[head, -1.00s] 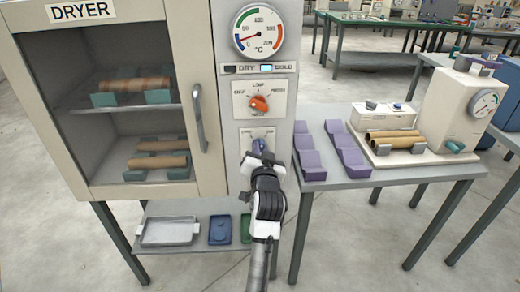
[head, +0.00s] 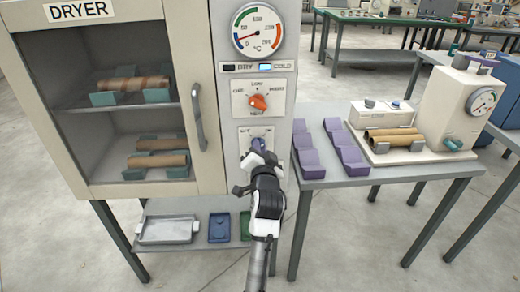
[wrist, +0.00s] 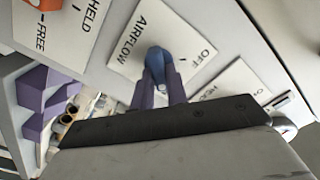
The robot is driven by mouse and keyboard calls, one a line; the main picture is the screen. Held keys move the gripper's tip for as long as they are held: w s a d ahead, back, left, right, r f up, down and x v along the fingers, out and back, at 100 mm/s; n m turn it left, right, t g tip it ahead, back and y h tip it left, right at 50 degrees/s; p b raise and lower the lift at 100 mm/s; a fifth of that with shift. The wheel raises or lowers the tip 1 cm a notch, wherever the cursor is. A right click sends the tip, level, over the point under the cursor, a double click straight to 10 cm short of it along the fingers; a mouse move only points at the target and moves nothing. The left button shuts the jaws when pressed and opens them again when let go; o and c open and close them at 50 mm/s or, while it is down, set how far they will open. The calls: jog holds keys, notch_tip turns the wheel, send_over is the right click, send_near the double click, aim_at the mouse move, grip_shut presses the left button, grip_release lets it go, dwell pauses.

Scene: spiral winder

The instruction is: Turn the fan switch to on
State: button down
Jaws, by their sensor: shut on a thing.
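The blue fan switch knob (head: 258,145) sits on a pale plate low on the dryer's control panel, with "OFF" at its upper left and what looks like "ON" at its upper right. My gripper (head: 257,154) reaches up to it from below and largely hides its lower part. In the wrist view the blue knob (wrist: 158,60) stands on a plate reading "AIRFLOW" and "OFF". The two fingers of my gripper (wrist: 159,76) are shut on the knob, one on each side. The exact angle of the knob's pointer is hard to tell.
Above the switch are an orange knob (head: 258,103), the dry/cold indicators and a round gauge (head: 258,29). The dryer's door handle (head: 199,118) is to the left. A grey table (head: 350,175) with purple blocks (head: 347,152) stands close on the right.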

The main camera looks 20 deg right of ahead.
jog(key=c, duration=1.4)
grip_release()
jog(key=b+v, duration=0.3)
jog(key=v, duration=1.1)
jog(key=shift+b, duration=0.4)
jog(key=shift+w+r, duration=0.1)
